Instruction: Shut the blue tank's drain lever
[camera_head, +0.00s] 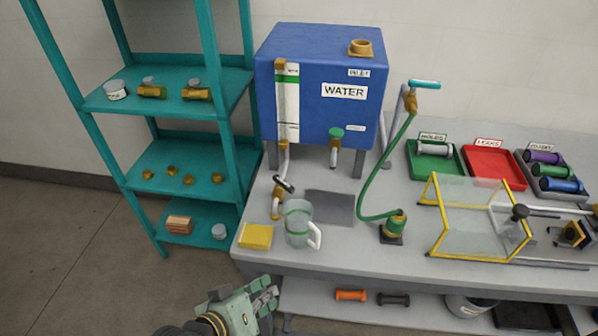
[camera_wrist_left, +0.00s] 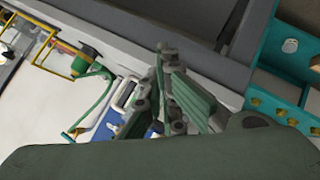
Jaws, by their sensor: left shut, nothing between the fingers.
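The blue tank (camera_head: 310,105), marked WATER, stands on legs at the back of the bench. A pipe runs down from its left side to a brass valve (camera_head: 277,204) with a black lever (camera_head: 284,184), tilted down to the right. A green-handled tap (camera_head: 336,132) sits low on the tank's front; the pictures do not settle which one is the drain. A clear jug (camera_head: 299,222) stands beside the brass valve. My left gripper (camera_head: 268,297) is shut and empty, in front of the bench's front edge, well short of the valve. It also shows in the left wrist view (camera_wrist_left: 165,85).
A yellow sponge-like block (camera_head: 256,236) lies left of the jug. A teal shelf (camera_head: 165,90) stands on the left. A green hose (camera_head: 371,185), yellow-framed clear guard (camera_head: 470,220) and coloured trays (camera_head: 492,166) are to the right. Open floor lies at lower left.

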